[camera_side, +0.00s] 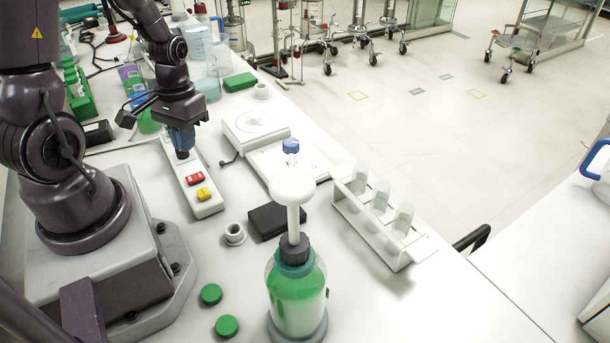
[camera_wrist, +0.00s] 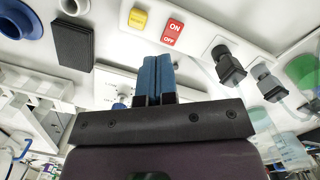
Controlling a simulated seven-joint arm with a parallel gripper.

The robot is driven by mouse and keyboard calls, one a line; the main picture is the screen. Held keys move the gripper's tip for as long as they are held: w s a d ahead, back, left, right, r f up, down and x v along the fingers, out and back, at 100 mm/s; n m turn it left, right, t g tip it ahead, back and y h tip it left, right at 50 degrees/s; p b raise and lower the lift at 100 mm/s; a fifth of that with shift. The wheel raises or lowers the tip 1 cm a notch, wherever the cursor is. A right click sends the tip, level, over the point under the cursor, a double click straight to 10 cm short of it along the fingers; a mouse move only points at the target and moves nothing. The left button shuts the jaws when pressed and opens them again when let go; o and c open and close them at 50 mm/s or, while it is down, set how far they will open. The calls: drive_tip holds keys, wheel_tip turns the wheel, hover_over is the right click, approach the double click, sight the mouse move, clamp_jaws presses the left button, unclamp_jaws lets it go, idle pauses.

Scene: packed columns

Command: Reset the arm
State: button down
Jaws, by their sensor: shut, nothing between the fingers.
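My gripper (camera_side: 182,152) points down in the side view, over the far end of a long white power strip (camera_side: 207,208). Its blue fingers are pressed together with nothing between them, as the wrist view also shows (camera_wrist: 157,62). I cannot tell whether the fingertips touch the strip. The strip has a red ON/OFF switch (camera_side: 195,177) and a yellow button (camera_side: 203,194) nearer the camera. In the wrist view the red switch (camera_wrist: 173,32) and yellow button (camera_wrist: 138,19) lie beyond the fingertips.
A white balance (camera_side: 252,122) stands right of my gripper. A green bottle (camera_side: 297,295), a test tube rack (camera_side: 350,212) and a black box (camera_side: 279,219) stand nearer the camera. Two green caps (camera_side: 211,294) lie near my base. Bottles and beakers crowd the back.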

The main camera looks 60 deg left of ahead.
drive_tip(key=d+r+m+t, duration=0.3)
drive_tip(key=d+r, duration=0.4)
drive_tip(key=r, duration=0.4)
drive_tip(key=w+d+r+m+t, duration=0.1)
drive_tip(key=d+r+m+t, duration=0.2)
drive_tip(key=d+r, duration=0.3)
wheel_tip(320, 180, up, 5)
drive_tip(key=shift+w+d+t+y, duration=0.15)
drive_tip(key=shift+d+t+y, duration=0.15)
drive_tip(key=shift+d+y, duration=0.1)
drive_tip(key=s+a+f+n+g, duration=0.2)
drive_tip(key=a+f+n+g, duration=0.3)
drive_tip(key=a+f+n, duration=1)
drive_tip(key=shift+s+a+f+n+g, duration=0.3)
drive_tip(key=shift+f+n, duration=0.65)
drive_tip(key=shift+n, duration=0.35)
drive_tip(key=shift+f, duration=0.1)
